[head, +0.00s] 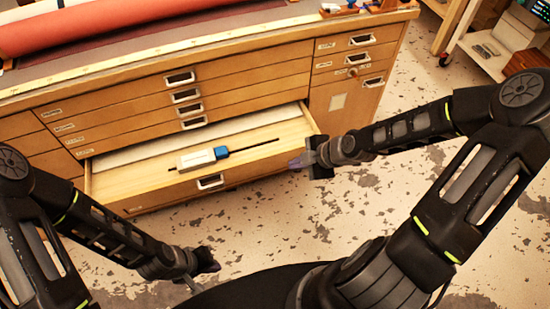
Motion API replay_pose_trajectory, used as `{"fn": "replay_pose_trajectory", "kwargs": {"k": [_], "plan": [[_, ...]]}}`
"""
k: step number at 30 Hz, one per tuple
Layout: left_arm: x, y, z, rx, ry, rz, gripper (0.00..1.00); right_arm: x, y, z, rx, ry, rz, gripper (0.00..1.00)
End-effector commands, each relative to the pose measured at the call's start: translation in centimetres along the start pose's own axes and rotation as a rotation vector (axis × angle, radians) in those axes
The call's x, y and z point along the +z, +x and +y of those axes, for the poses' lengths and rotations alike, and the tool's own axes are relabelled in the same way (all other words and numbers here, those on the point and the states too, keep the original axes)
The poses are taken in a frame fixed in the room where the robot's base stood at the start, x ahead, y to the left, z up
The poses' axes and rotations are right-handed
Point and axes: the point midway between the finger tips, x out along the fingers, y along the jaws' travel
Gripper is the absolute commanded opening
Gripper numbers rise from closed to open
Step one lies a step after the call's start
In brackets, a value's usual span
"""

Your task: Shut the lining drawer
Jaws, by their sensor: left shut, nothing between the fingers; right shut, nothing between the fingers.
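The lining drawer (118,190) is the lowest long drawer of the wooden cabinet and stands pulled out toward me. Its front has a handle with a label holder (211,182). Inside lie a white-and-blue object (203,157) and a thin dark rod (256,147), with a pale sheet (150,152) toward the back. My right gripper (303,160) is shut and empty at the right front corner of the drawer; I cannot tell whether it touches. My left gripper (205,275) is shut and empty, low over the floor in front of the drawer and apart from it.
The wooden cabinet (255,75) has several shut drawers above and a small door (345,98) at right. A white cart (490,55) stands at the upper right. The worn floor (270,225) before the drawer is clear.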

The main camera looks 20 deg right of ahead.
Motion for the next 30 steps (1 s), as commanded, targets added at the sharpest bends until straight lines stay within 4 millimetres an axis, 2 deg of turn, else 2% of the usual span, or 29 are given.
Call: {"fn": "replay_pose_trajectory", "kwargs": {"k": [5,11,17,26,27,30], "plan": [[0.0,0.1,0.0,0.000,0.000,0.000,0.00,0.0,0.1,0.0,0.000,0.002,0.001,0.00],[0.0,0.6,-0.2,0.000,0.000,0.000,0.00,-0.1,1.4,-0.1,0.000,0.002,0.003,0.00],[0.0,1.2,-0.5,0.000,0.000,0.000,0.00,-0.2,4.5,-0.1,-0.003,0.002,0.006,0.00],[0.0,1.3,-0.5,0.000,0.000,0.001,0.00,-0.2,10.5,-0.1,-0.002,0.004,0.002,0.00],[0.0,0.9,-0.3,0.000,0.000,0.001,0.00,-0.2,10.5,1.0,0.002,0.002,0.000,0.00],[0.0,0.7,-0.2,0.000,0.000,0.000,0.00,-0.1,11.1,2.2,0.002,0.003,0.000,0.00]]}}
